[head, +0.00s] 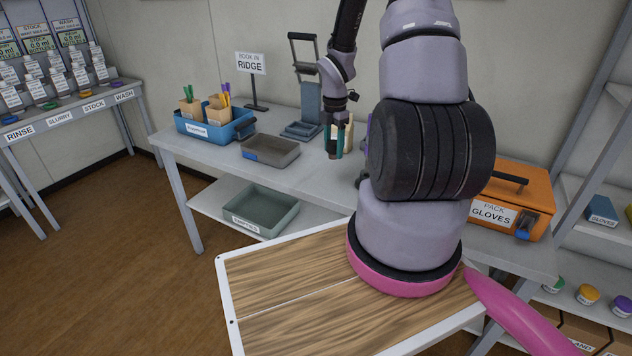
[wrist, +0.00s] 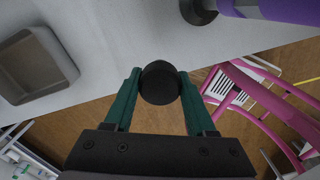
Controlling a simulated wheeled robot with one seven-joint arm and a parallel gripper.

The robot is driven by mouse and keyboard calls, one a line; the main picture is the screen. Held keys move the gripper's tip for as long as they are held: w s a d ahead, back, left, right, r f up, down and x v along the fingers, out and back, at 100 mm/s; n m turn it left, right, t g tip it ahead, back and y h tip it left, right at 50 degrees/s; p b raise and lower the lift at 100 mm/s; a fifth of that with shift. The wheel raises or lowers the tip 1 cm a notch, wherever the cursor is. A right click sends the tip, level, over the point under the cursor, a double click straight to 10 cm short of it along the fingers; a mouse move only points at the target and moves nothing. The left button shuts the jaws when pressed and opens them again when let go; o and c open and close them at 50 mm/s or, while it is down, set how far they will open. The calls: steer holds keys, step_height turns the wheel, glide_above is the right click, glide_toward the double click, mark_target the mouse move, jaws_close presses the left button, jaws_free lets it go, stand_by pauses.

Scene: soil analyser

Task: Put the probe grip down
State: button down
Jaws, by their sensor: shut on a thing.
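My gripper (head: 334,143) has teal fingers and hangs over the bench (head: 190,153) in the head view, to the right of the grey tray (head: 270,152). In the wrist view my gripper (wrist: 160,88) is shut on a round black end, which I take as the probe grip (wrist: 160,82). It sits between the two fingertips, seen end-on, so its length is hidden. Below it in the picture is the floor past the bench edge. I cannot tell its height over the bench.
A blue caddy (head: 241,131) with cardboard pots, a ridge sign (head: 250,64) and a grey stand (head: 308,103) are at the back. An orange gloves case (head: 519,190) stands right. A purple cylinder (wrist: 285,8) with a black end lies near the gripper. A green tray (head: 262,214) is below.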

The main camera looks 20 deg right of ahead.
glide_above(329, 186)
step_height(329, 186, down, 6)
steer(key=shift+f, duration=0.2)
steer(key=shift+w+d+f, duration=0.1)
steer(key=shift+f, duration=2.1)
steer(key=shift+f, duration=0.15)
steer(key=shift+c, duration=1.1)
jaws_free()
